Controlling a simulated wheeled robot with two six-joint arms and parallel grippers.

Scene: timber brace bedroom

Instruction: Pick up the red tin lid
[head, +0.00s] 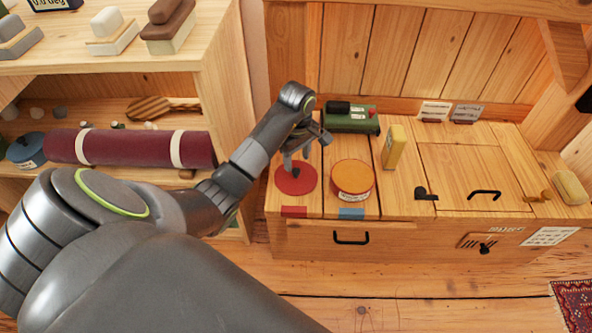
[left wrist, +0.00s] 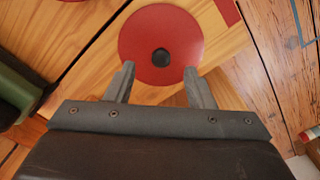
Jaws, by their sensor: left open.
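The red tin lid (head: 296,178) is a flat red disc with a dark knob at its centre. It lies on the wooden chest top, left of the round tin. It also shows in the left wrist view (left wrist: 184,28), with its dark knob just beyond the fingertips. My left gripper (head: 300,158) is above the lid, open and empty. In the left wrist view its two fingers (left wrist: 158,72) point at the lid, one on each side of the knob's line. Whether the fingertips touch the lid I cannot tell. My right gripper is not in view.
A round tin (head: 352,190) with an orange top stands right of the lid. A green box (head: 351,119) is behind, and a yellow block (head: 394,147) further right. A shelf (head: 229,100) with a dark red roll (head: 130,148) stands left. Black handles sit on the chest at right.

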